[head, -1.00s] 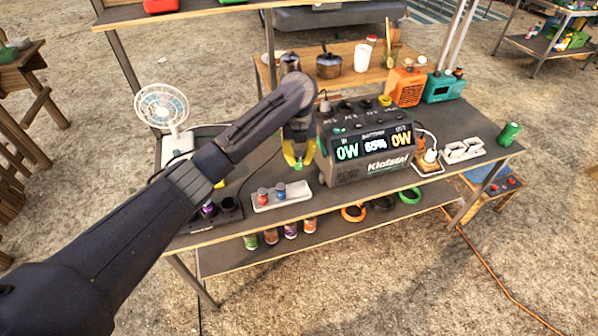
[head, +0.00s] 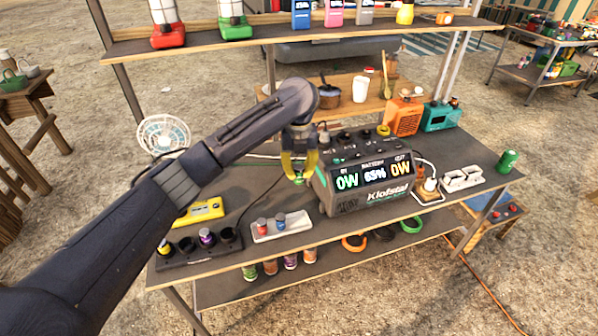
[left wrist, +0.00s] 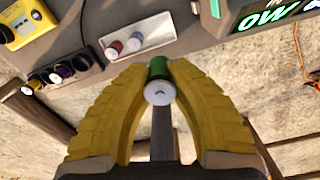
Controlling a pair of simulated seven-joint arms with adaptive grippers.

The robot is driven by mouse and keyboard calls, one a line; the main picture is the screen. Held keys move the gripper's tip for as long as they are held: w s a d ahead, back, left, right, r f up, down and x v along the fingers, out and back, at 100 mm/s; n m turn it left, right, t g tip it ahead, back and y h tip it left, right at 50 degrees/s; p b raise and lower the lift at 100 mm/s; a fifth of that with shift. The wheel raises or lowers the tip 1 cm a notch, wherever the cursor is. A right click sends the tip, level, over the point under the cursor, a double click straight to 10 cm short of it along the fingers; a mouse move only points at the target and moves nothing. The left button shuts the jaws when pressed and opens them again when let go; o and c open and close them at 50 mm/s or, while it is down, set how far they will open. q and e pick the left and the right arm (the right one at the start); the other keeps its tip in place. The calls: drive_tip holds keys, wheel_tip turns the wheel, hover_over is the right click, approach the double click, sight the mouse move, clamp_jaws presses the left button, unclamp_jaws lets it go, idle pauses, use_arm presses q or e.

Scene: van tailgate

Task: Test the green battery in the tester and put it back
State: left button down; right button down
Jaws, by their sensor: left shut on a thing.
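My left gripper (head: 299,174) has yellow fingers shut on the green battery (left wrist: 157,88). It holds the battery above the table, left of the large power station. In the left wrist view the battery's pale end faces the camera between the fingertips (left wrist: 159,76). A yellow device (head: 201,212), apparently the tester, lies on the table's left part; it also shows in the left wrist view (left wrist: 28,22). A black holder (head: 200,250) with round slots sits in front of it, with a yellow-topped and a purple-topped cell in it. My right gripper is not in view.
A white tray (head: 292,231) holds a red and a blue cell. The power station (head: 370,190) stands close right of my left gripper. A fan (head: 163,137) stands behind my left arm. A green can (head: 507,161) is at the right end. A loaded shelf crosses above.

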use_arm(q)
drive_tip(key=a, duration=4.2)
drive_tip(key=shift+s+a, duration=0.2)
drive_tip(key=shift+a, duration=0.1)
drive_tip(key=shift+f, duration=7.2)
drive_tip(key=shift+f, duration=0.7)
